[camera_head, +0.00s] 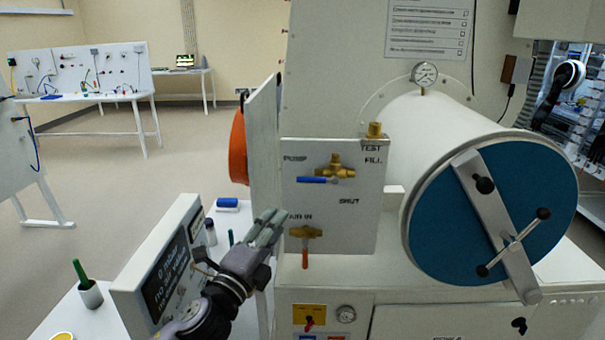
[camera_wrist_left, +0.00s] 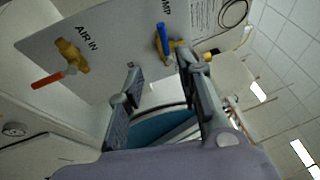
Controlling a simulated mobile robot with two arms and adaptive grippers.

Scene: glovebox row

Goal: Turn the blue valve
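The blue valve has a blue lever (camera_head: 315,180) on a brass body (camera_head: 340,167), mounted on the grey panel (camera_head: 360,215) beside the word PUMP. Its lever lies level and points left in the head view. My left gripper (camera_head: 268,228) is below and left of it, apart from it, near the panel's lower left. In the left wrist view the blue lever (camera_wrist_left: 163,42) shows beyond the fingertips, close to the right finger's tip. The fingers of the left gripper (camera_wrist_left: 160,66) stand apart with nothing between them. My right gripper is in neither view.
A red-handled valve (camera_head: 305,250) sits below, beside AIR IN, its handle pointing down. A brass fitting (camera_head: 375,130) is at the panel's top right. The blue round door (camera_head: 440,220) with its bar is on the right. A display box (camera_head: 160,275) stands at left.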

